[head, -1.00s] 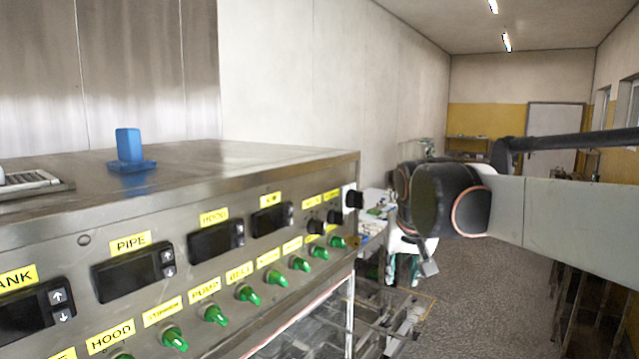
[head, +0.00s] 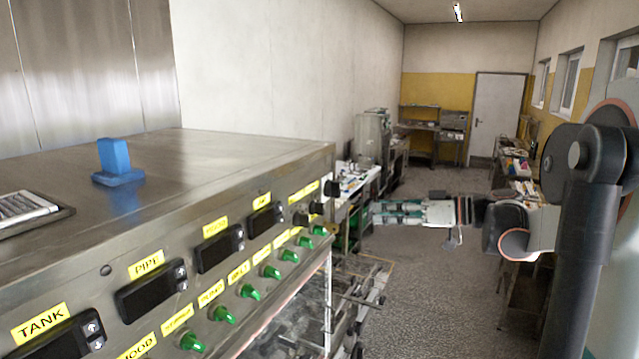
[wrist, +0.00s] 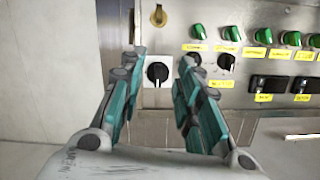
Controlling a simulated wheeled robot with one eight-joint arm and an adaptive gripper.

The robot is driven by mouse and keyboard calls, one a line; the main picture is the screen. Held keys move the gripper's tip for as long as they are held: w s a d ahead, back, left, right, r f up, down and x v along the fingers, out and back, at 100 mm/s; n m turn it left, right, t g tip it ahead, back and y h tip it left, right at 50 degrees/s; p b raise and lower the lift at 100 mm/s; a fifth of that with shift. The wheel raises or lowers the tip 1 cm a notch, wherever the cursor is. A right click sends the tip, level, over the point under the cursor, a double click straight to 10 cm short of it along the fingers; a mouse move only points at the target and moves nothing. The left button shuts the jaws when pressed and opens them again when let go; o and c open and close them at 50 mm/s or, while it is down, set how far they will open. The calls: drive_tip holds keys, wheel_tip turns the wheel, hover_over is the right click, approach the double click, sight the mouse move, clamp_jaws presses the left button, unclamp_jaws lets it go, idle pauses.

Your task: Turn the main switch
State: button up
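The main switch looks to be the black rotary knob (wrist: 157,73) on a white square plate in the wrist view, at the end of the control panel. Its white pointer mark stands roughly upright in the picture. In the head view the knob (head: 331,188) juts from the panel's far end. My gripper (wrist: 160,58) is open and empty; its teal fingers frame the knob in the picture, one on each side. In the head view my gripper (head: 375,212) points left towards the panel, with a visible gap to it.
Several green knobs (wrist: 230,33) and black displays (wrist: 268,84) line the steel panel beside the switch. A round brass-coloured fitting (wrist: 158,17) sits close to it. A blue block (head: 115,160) stands on the cabinet top. The grey floor (head: 420,290) to the right is open.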

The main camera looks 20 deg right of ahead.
sight(340, 189)
wheel_tip(340, 189, up, 4)
drive_tip(key=s+d+n+t+y, duration=0.1)
drive_tip(key=s+n+t+y, duration=0.1)
drive_tip(key=p+x, duration=0.1)
drive_tip(key=x, duration=0.3)
drive_tip(key=p+x, duration=0.1)
drive_tip(key=x, duration=0.3)
drive_tip(key=f+p+x, duration=0.1)
drive_tip(key=x, duration=0.4)
drive_tip(key=shift+w+d, duration=0.3)
drive_tip(key=shift+w, duration=0.1)
clamp_jaws()
